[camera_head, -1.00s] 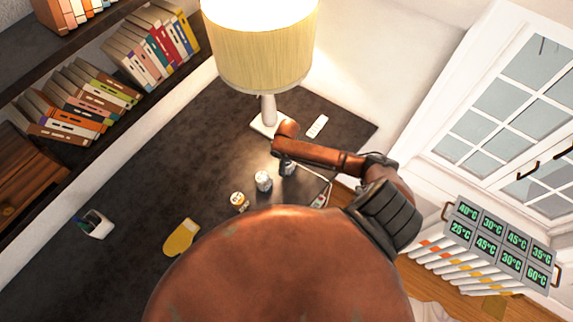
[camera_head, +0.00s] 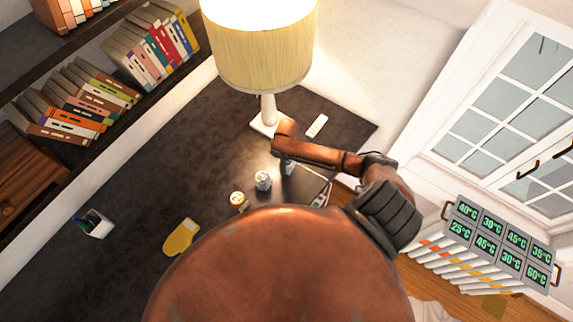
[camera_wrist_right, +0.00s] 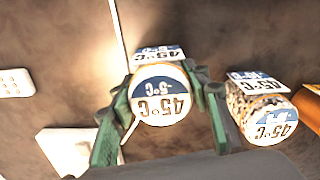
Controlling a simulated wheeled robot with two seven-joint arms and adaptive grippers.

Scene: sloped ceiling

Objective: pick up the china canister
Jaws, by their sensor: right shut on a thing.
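My right gripper (camera_wrist_right: 163,82) is shut on a canister (camera_wrist_right: 158,102) in the right wrist view, one green finger on each side. Its round end has a blue and white label reading 45°C. In the head view this canister (camera_head: 289,168) is partly hidden under my right forearm. I cannot tell whether it is off the table. A speckled canister (camera_wrist_right: 244,96) with a similar label is to its right in the wrist view, apart from the gripper; in the head view it is the middle one (camera_head: 263,180). My left gripper is not in view.
An orange-yellow canister (camera_head: 238,199) stands beside the speckled one on the dark table (camera_head: 160,150). A lamp (camera_head: 262,50), a white remote (camera_head: 317,125), a yellow mitt (camera_head: 181,238) and a pen cup (camera_head: 97,224) are around. Bookshelves line the left.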

